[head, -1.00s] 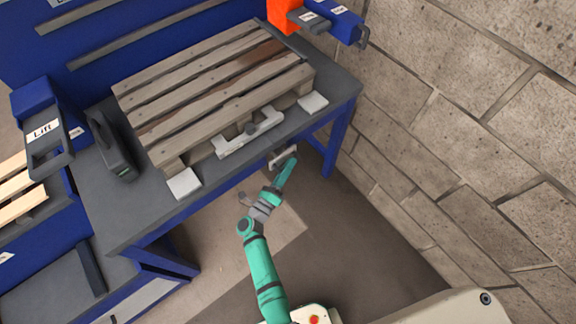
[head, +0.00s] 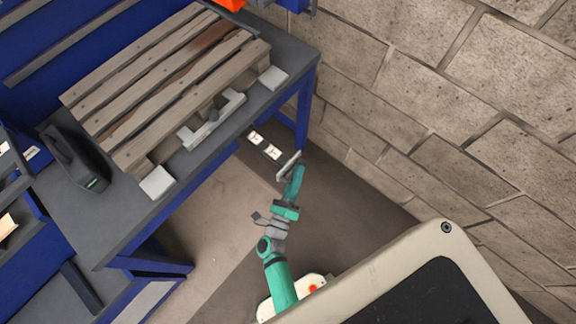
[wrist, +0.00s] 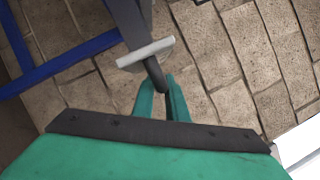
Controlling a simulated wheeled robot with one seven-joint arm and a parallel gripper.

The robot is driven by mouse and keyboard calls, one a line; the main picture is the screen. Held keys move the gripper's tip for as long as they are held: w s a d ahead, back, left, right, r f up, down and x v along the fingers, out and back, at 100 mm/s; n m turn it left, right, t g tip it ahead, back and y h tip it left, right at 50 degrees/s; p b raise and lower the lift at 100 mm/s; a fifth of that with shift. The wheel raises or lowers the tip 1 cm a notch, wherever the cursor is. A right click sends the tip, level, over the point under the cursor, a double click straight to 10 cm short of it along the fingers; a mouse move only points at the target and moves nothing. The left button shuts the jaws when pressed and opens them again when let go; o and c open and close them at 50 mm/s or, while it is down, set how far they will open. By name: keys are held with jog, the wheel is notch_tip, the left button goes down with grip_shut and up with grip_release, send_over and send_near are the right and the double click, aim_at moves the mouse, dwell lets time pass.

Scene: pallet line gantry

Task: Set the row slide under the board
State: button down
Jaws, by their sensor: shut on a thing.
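A dark bar with two white labels (head: 264,147) sticks out from under the table's front edge and ends in a pale crossbar; it looks like the row slide. In the wrist view the dark bar (wrist: 127,18) reaches the crossbar (wrist: 145,53), with a dark curved grip (wrist: 155,76) behind it. My gripper (head: 297,172) is shut on this grip; its green fingers (wrist: 161,98) show in the wrist view. The label writing is too small to read. A weathered pallet (head: 165,85) lies on the table; one board (head: 200,52) is darker brown. The slide's inner part is hidden under the table.
The grey table (head: 225,150) has blue legs (head: 303,105). A black device (head: 75,160) stands left. A block wall (head: 440,80) is close on the right; floor is clear below the table front.

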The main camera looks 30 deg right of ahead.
jog(key=shift+s, duration=0.15)
jog(key=c, duration=2)
grip_release()
jog(key=shift+s+d, duration=0.1)
jog(key=shift+c, duration=0.2)
jog(key=v, duration=1)
jog(key=shift+s+a, duration=0.2)
jog(key=shift+a, duration=0.1)
